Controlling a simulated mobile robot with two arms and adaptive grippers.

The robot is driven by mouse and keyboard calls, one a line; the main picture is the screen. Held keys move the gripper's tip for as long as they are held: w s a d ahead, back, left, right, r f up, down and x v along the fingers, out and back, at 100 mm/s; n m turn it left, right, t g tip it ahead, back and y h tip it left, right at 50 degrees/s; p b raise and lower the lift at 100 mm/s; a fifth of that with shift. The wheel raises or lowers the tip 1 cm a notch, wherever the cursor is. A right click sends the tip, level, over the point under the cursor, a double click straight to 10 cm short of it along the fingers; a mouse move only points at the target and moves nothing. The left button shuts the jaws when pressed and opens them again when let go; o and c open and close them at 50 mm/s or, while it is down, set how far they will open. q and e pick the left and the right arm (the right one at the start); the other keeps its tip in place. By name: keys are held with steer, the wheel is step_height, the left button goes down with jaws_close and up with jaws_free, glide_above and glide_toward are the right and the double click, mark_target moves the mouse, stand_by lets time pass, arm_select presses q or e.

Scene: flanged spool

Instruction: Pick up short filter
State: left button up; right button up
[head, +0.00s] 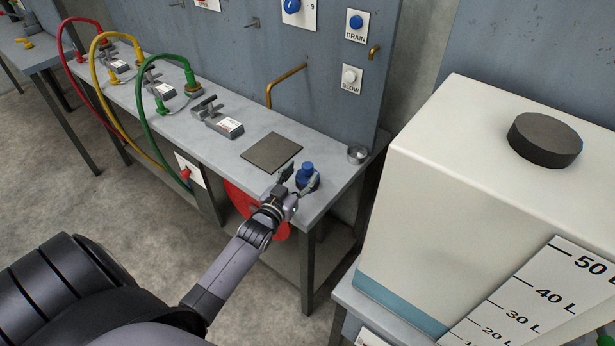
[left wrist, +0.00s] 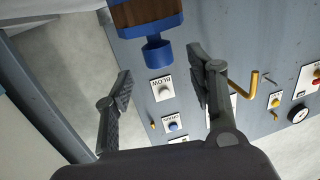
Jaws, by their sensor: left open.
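The short filter (head: 307,176) stands upright near the front right corner of the grey workbench, with its blue top showing in the head view. In the left wrist view, its blue neck and the brown pleated body with blue bands (left wrist: 147,14) show at the top edge, partly cut off. My left gripper (head: 298,183) is at the filter, its fingers open. In the left wrist view the open fingers (left wrist: 165,82) have the filter ahead of the gap between them, and no contact is visible. The gripper hides the filter's lower part in the head view. My right gripper is not in view.
A dark square plate (head: 271,152) and a small metal cup (head: 357,153) are on the bench near the filter. Grey clamp devices (head: 222,121) and red, yellow and green hoses (head: 146,110) are farther left. A large white tank (head: 470,190) stands at the right. The panel rises behind.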

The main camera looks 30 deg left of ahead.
arm_select(q)
steer(key=shift+w+a+f, duration=0.15)
steer(key=shift+w, duration=1.1)
steer(key=shift+c, duration=0.3)
jaws_close()
